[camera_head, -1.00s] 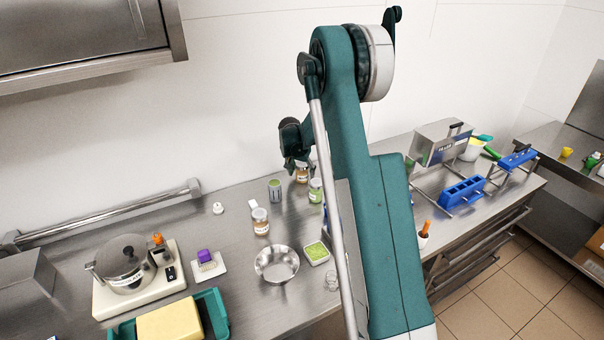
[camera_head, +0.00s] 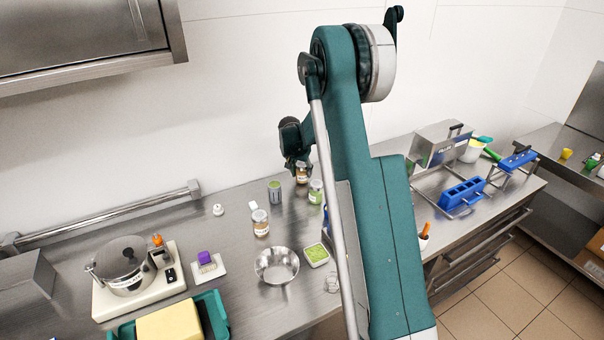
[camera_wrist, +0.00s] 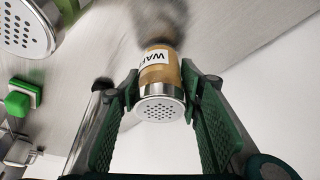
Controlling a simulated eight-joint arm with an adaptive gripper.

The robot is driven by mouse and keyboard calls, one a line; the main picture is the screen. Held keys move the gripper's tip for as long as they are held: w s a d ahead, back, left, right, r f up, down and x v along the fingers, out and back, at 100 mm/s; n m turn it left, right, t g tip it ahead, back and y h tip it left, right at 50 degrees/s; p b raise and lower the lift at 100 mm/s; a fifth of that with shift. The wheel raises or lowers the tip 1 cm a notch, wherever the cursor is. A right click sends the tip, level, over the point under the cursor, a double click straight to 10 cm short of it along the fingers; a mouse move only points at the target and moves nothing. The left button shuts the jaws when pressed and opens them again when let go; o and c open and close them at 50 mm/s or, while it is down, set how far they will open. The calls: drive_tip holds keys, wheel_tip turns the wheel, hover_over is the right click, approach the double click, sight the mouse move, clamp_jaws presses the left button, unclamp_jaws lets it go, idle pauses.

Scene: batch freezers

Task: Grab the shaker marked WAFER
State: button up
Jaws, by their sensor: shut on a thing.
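The WAFER shaker (camera_wrist: 160,84) is a tan-filled jar with a perforated metal lid and a white label on which "WAF" can be read. In the wrist view it sits between the two green fingers of my gripper (camera_wrist: 161,92), lid toward the camera. My gripper is shut on its sides. In the head view my gripper (camera_head: 296,166) is at the back of the counter, with the shaker (camera_head: 302,175) just below it, partly hidden. I cannot tell whether its base touches the counter.
A green-filled jar (camera_head: 315,192) stands close by at right, a grey-green can (camera_head: 275,191) at left, and another tan jar (camera_head: 261,224) nearer the front. A steel bowl (camera_head: 277,265) and a green-filled dish (camera_head: 317,254) lie in front. The wall is close behind.

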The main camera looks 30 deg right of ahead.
wheel_tip(320, 180, up, 9)
drive_tip(key=shift+r, duration=0.1)
idle(0.4)
idle(0.6)
